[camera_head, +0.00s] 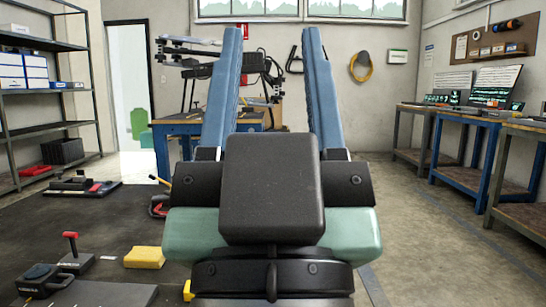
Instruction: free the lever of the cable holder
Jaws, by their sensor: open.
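My gripper (272,36) fills the middle of the view, with its two blue fingers pointing up and away and standing wide apart. At the lower left, on the dark floor mat, a small black device has an upright lever with a red handle (70,236). I cannot tell whether this is the lever of the cable holder. My gripper is well to the right of it and not touching it. A dark machine with folded arms, perhaps the spray drone (197,72), is on a blue workbench, partly hidden by my left finger.
The blue workbench (185,128) stands ahead. A yellow block (145,257) and a low black and red tool set (80,184) lie on the dark mat (110,220). Shelving (45,128) stands left, workbenches (465,180) right. The concrete floor (430,255) at right is clear.

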